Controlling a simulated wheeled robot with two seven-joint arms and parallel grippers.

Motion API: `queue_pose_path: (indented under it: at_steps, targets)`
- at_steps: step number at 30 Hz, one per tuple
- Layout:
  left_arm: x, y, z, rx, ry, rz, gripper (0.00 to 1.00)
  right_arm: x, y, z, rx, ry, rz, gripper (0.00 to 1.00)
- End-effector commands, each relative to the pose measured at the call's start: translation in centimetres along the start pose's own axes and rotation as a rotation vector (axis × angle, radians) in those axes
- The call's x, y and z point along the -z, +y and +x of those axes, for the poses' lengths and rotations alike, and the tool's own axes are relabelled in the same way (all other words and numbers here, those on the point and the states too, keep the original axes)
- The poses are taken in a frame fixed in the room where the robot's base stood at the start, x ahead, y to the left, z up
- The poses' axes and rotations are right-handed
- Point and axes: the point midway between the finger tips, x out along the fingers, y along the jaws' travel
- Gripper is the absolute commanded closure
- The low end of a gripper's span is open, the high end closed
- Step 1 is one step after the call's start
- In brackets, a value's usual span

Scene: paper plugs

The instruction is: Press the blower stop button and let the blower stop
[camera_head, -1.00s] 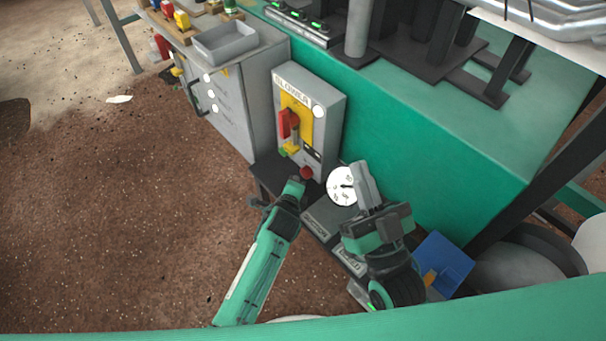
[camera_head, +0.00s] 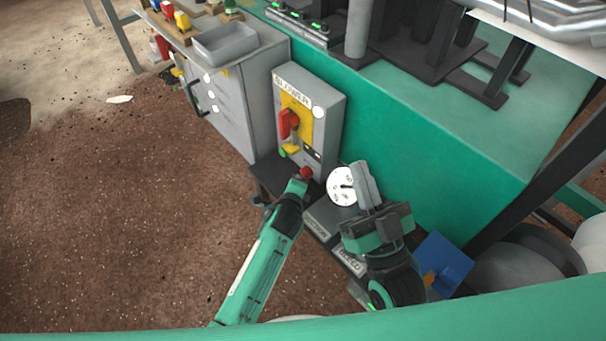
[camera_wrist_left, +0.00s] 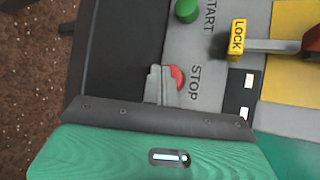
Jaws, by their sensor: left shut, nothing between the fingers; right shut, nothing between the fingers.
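The grey blower box (camera_head: 331,104) stands against the green machine, with a yellow plate and a red switch handle (camera_head: 289,123). The red stop button (camera_head: 306,173) is low on its front, and the green start button (camera_head: 283,153) is up and left of it. In the left wrist view the stop button (camera_wrist_left: 177,78) is beside the word STOP, partly hidden by my left gripper (camera_wrist_left: 160,84). That gripper's shut, empty fingers are at or very near the button; contact cannot be told. My right gripper (camera_head: 363,184) is shut and empty, in front of the white dial.
The white dial (camera_head: 342,186) stands right of the box above dark labelled panels. A yellow LOCK tag (camera_wrist_left: 237,40) hangs near the buttons. A blue bin (camera_head: 446,262) is at lower right. A grey cabinet (camera_head: 226,108) stands left; open floor lies in front of it.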

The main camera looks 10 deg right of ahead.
Motion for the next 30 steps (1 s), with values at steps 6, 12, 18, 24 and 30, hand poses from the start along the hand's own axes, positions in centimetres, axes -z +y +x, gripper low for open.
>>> queue_pose_path:
  at_steps: [6, 12, 18, 24, 30]
  targets:
    - [0.01, 0.0, 0.03, 0.0, 0.0, 0.0, 1.0, -0.02, 0.0, -0.01, 0.0, 0.0, 0.0, 1.0]
    - [0.13, -0.08, 0.18, -0.001, 0.0, 0.0, 1.0, -0.04, 0.0, -0.03, 0.0, 0.0, 0.0, 1.0]
    - [0.25, -0.19, 0.35, -0.001, 0.0, 0.0, 1.0, -0.06, 0.0, -0.04, 0.0, 0.0, 0.0, 1.0]
    - [0.37, -0.34, 0.52, -0.001, 0.0, 0.001, 1.0, -0.07, 0.0, -0.06, 0.0, 0.0, 0.0, 1.0]
    - [0.48, -0.52, 0.69, 0.0, 0.0, 0.001, 1.0, -0.09, 0.0, -0.07, 0.0, 0.0, 0.0, 1.0]
